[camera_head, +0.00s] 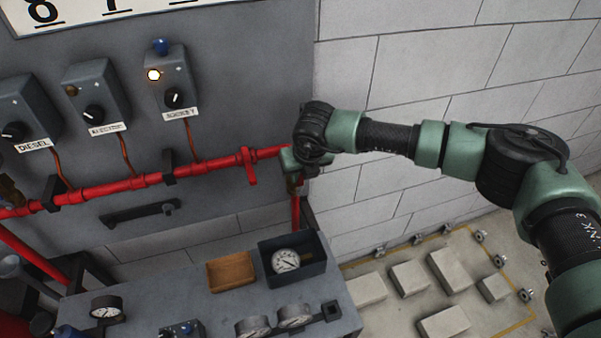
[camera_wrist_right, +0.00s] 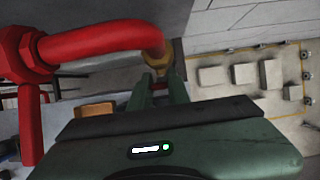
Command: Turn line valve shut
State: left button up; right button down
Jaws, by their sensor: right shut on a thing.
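A red pipe (camera_head: 130,183) runs along the grey panel and bends down at its right end. A red fitting with a short downward bar (camera_head: 249,166) sits on it just left of the bend; it also shows in the wrist view (camera_wrist_right: 30,120). My right gripper (camera_head: 292,170) is at the bend, its wrist covering part of the pipe. In the wrist view its green fingers (camera_wrist_right: 160,91) are shut on a brass-coloured valve part (camera_wrist_right: 158,64) below the bend. The fingers hide much of this part, so I cannot tell how far it is turned. My left gripper is not in view.
Switch boxes (camera_head: 172,82) are on the panel above the pipe, one with a lit lamp. A grey bench below holds a brown tray (camera_head: 231,271), a dark box (camera_head: 308,268) with a gauge (camera_head: 286,260), and other gauges. Pale blocks (camera_head: 410,278) stand on the floor at right.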

dwell(0.4)
jog(key=a+h+b, duration=0.1)
jog(key=b, duration=0.2)
jog(key=a+t+h+b, duration=0.1)
jog(key=b, duration=0.2)
jog(key=shift+s+n+h+b, duration=0.3)
jog(key=c, duration=1.3)
grip_release()
jog(key=shift+f, duration=0.1)
jog(key=shift+c, duration=0.2)
